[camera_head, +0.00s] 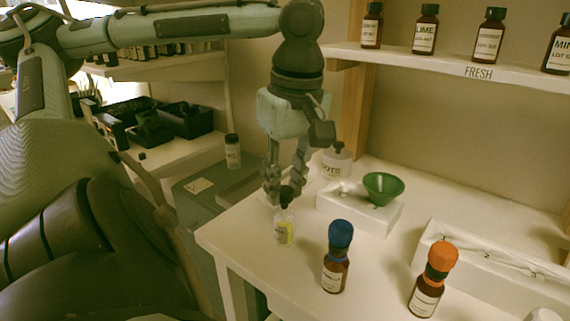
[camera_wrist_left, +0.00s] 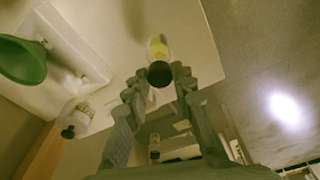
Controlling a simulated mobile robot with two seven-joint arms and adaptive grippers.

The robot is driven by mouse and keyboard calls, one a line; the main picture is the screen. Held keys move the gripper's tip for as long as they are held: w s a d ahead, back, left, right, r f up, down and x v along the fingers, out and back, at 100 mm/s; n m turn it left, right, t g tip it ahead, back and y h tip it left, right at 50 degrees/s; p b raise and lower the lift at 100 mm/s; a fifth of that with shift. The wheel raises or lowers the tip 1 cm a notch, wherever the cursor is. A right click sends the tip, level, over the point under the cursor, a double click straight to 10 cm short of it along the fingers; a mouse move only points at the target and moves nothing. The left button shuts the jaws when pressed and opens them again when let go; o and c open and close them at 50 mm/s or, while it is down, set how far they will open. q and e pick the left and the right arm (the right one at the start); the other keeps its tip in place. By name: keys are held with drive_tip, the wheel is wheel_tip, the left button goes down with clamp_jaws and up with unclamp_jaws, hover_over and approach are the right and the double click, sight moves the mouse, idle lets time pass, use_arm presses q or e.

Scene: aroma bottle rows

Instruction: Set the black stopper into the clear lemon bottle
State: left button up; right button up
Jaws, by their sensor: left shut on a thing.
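The clear lemon bottle (camera_head: 284,231), with a yellow label, stands upright near the left edge of the white table. It also shows in the left wrist view (camera_wrist_left: 157,46). The black stopper (camera_head: 286,194) is at the top of the bottle, lined up with its neck; I cannot tell how far it sits in. In the left wrist view the stopper (camera_wrist_left: 159,74) covers the bottle's mouth. My left gripper (camera_head: 284,188) points down over the bottle, its fingers shut on the stopper. My right gripper is in neither view.
A blue-capped brown bottle (camera_head: 336,262) and an orange-capped one (camera_head: 431,282) stand to the right. Behind are a white block (camera_head: 333,208) with a green funnel (camera_head: 383,187) and a clear black-topped bottle (camera_head: 336,161). A shelf (camera_head: 470,68) holds several brown bottles.

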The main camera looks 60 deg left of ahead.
use_arm(q)
drive_tip(key=shift+f, duration=0.55)
drive_tip(key=o, duration=1.1)
wheel_tip(320, 180, up, 12)
drive_tip(key=d, duration=0.1)
drive_tip(key=shift+d, duration=0.4)
drive_tip(key=shift+f, duration=0.1)
